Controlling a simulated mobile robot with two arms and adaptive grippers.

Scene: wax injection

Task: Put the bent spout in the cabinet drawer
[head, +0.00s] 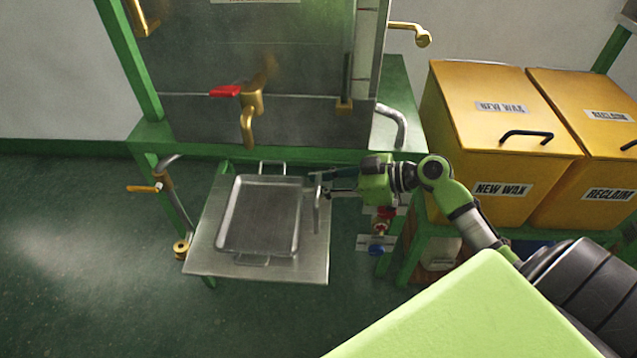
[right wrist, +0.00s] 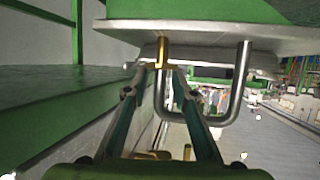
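A brass bent spout (head: 250,115) with a red lever hangs on the front of the steel machine in the head view; I cannot tell for certain that it is the task's spout. My right gripper (head: 318,182) reaches left to the right edge of the low steel shelf, beside a bent steel bar (head: 318,208). A U-shaped steel bar (right wrist: 245,80) is close by; contact is unclear. No cabinet drawer can be made out. My left gripper is out of view.
A steel tray (head: 296,215) lies on the low shelf (head: 310,270). Yellow wax bins (head: 495,150) stand at the right. Green frame legs and a brass valve (head: 145,188) are at the left. The left floor is clear.

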